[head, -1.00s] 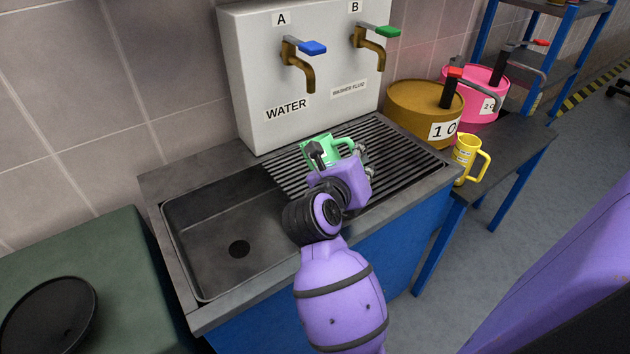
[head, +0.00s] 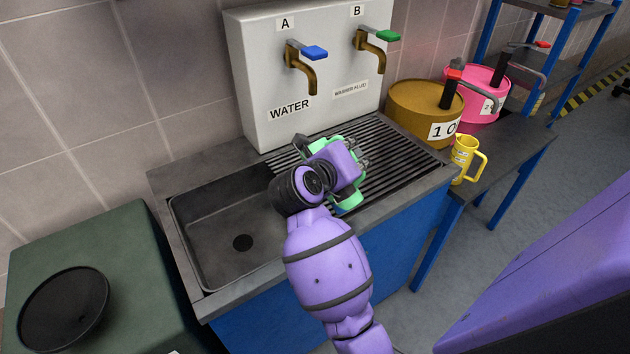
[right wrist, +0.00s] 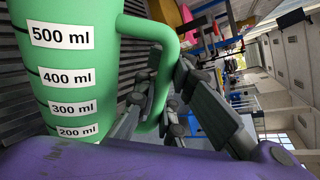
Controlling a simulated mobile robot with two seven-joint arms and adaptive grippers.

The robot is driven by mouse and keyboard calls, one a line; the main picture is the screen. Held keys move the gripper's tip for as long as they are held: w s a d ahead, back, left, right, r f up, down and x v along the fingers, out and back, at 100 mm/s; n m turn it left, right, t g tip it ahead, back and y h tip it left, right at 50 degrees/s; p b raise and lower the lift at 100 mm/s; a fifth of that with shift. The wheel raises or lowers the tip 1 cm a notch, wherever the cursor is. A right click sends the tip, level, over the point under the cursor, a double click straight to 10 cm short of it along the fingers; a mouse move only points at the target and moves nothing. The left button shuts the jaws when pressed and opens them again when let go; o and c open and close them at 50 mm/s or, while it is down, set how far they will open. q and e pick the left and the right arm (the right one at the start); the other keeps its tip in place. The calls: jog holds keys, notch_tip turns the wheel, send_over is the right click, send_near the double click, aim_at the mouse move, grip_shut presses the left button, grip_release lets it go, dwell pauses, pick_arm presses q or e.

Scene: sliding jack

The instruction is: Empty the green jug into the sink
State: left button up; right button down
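The green jug (head: 349,200) is over the sink's ribbed drainer, mostly hidden behind my right gripper in the head view. It looks tilted there. The right wrist view shows the jug's side (right wrist: 75,75) with its millilitre labels; its handle passes between the fingers of my right gripper (right wrist: 170,100), which looks shut on it. I cannot see inside the jug. The sink (head: 185,235) has an empty-looking dark basin with a round drain, left of the jug. My left gripper is not in view.
A white panel (head: 260,85) with two taps stands behind the sink. To the right are a brown drum (head: 405,100), a pink drum (head: 470,85) and a yellow jug (head: 463,160) on a side table. A green cabinet (head: 130,260) with a black dish (head: 65,305) stands left.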

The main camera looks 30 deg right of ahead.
jog(key=shift+w+f+n+g, duration=0.4)
jog(key=shift+w+n, duration=0.1)
jog(key=shift+n, duration=0.1)
jog(key=shift+w+d+p, duration=0.3)
jog(key=shift+w+d, duration=0.15)
jog(key=shift+w, duration=0.15)
